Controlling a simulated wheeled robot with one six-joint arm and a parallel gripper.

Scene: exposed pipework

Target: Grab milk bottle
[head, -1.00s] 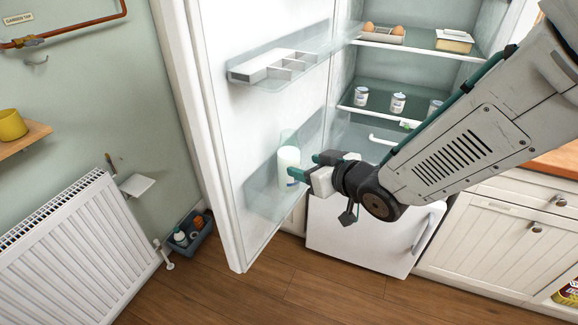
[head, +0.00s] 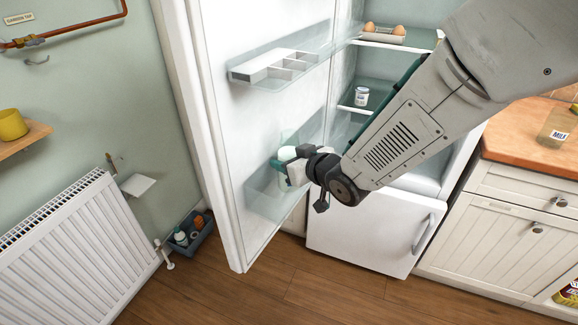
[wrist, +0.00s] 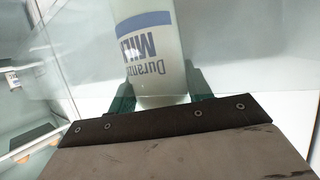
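The milk bottle (wrist: 152,50), white with blue lettering that includes "MILK", stands in the lower fridge-door shelf. In the head view only part of the bottle (head: 287,154) shows behind my gripper (head: 288,164). In the wrist view it looks upside down and lies between the teal fingers of my gripper (wrist: 162,92), one on each side. The fingers are spread around the bottle; I cannot tell whether they touch it.
The fridge door (head: 222,120) stands open, with a clear upper door shelf (head: 262,70). Eggs (head: 384,29) and a small jar (head: 361,97) sit on the inner shelves. A clear container labelled MILK (head: 557,128) stands on the right counter. A radiator (head: 75,250) is at left.

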